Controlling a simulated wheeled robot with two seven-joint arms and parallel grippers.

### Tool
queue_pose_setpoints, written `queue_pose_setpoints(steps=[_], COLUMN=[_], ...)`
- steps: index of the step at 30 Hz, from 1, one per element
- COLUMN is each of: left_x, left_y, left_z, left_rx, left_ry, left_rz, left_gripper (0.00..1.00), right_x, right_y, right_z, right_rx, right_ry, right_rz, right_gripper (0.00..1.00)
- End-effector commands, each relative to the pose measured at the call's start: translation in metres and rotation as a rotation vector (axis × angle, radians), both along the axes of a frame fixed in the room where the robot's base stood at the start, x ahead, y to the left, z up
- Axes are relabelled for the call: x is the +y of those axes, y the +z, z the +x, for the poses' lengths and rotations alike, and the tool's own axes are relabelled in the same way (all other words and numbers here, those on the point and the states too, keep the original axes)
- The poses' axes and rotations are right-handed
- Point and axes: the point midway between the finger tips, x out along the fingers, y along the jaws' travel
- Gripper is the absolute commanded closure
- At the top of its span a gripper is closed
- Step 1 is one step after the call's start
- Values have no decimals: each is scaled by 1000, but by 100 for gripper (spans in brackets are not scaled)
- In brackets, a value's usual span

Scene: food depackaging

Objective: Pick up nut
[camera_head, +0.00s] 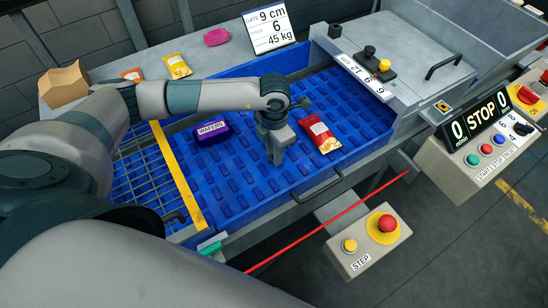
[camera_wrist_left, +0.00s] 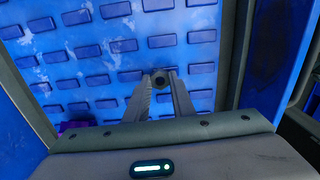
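A small dark hex nut (camera_wrist_left: 165,76) shows in the left wrist view on the blue ribbed belt (camera_wrist_left: 100,60), at the tips of my left gripper's fingers (camera_wrist_left: 160,84). The fingers are apart with a narrow gap, and the nut fills the space at their tips. I cannot tell whether they press on it. In the head view my left gripper (camera_head: 276,158) points down low over the blue belt (camera_head: 240,195), between a purple packet and a red packet. The nut is hidden there. My right gripper is not in view.
A purple wafers packet (camera_head: 211,132) and a red packet (camera_head: 319,134) lie on the belt. Blue side walls and a grey hood (camera_head: 400,60) bound it. A red cord (camera_head: 330,221) and a step-button box (camera_head: 368,241) are in front. Several packets lie on the back ledge.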

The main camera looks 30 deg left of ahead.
Motion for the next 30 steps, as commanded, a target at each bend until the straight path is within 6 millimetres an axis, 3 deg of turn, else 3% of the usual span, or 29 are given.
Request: queue_pose_setpoints(steps=[14, 23, 28, 30], left_x=[0, 0, -31, -43], left_y=[4, 37, 56, 63], left_z=[1, 2, -1, -2], left_rx=[-2, -6, -4, -5], left_ry=[0, -2, -5, -5], left_rz=[-1, -1, -3, -4], left_gripper=[100, 100, 100, 100], right_x=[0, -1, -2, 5], right_y=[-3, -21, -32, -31], right_z=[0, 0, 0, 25], right_rx=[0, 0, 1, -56], right_ry=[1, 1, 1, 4], right_rz=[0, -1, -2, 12], right_gripper=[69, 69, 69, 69])
